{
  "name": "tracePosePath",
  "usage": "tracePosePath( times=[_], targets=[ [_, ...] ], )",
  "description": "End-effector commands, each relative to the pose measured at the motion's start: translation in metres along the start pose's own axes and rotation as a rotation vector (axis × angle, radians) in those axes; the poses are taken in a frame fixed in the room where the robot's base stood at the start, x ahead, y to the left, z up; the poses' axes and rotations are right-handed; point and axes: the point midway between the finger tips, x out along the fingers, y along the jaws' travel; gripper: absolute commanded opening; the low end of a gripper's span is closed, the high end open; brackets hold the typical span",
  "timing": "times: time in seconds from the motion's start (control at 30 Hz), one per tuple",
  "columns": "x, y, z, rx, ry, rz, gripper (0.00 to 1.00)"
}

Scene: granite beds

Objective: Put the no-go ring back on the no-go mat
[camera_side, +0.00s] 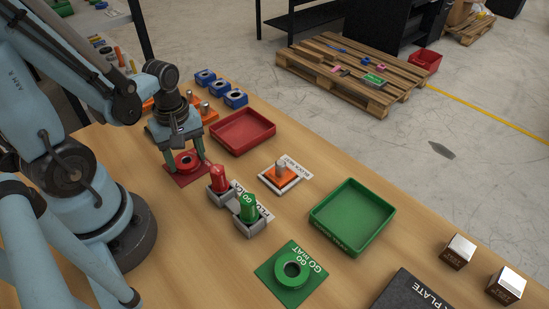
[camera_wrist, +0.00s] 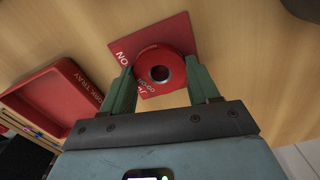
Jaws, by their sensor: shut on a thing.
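The red no-go ring (camera_wrist: 176,60) is between the two green fingers of my gripper (camera_wrist: 163,84), which is shut on it. In the side view the ring (camera_side: 186,161) is low over the red no-go mat (camera_side: 189,177), between the fingertips of my gripper (camera_side: 186,158). In the wrist view the ring covers the middle of the no-go mat (camera_wrist: 176,28), and the mat's edges show around it. I cannot tell whether the ring touches the mat. The green ring (camera_side: 291,271) lies on the green go mat (camera_side: 265,271).
A red tray (camera_side: 243,134) stands just behind the mat. A grey holder with red and green plug gauges (camera_side: 219,180) is close on the right. Blue-holed blocks (camera_side: 235,98) line the back.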

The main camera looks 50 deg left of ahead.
Motion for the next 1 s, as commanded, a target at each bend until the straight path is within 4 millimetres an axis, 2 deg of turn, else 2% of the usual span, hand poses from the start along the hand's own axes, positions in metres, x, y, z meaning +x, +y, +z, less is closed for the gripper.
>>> tracePosePath(
  times=[0.03,0.07,0.23,0.27,0.67,1.0],
  targets=[
    [0.001,0.000,0.000,0.000,0.000,0.000,0.22],
    [0.001,0.000,0.000,0.000,0.000,0.000,0.62],
    [0.001,0.000,0.000,0.000,0.000,0.000,0.88],
    [0.001,0.000,0.000,0.000,0.000,0.000,0.90],
    [-0.002,0.000,0.000,0.000,0.000,0.000,0.90],
    [-0.025,-0.001,0.000,0.000,0.000,0.000,0.90]
  ],
)
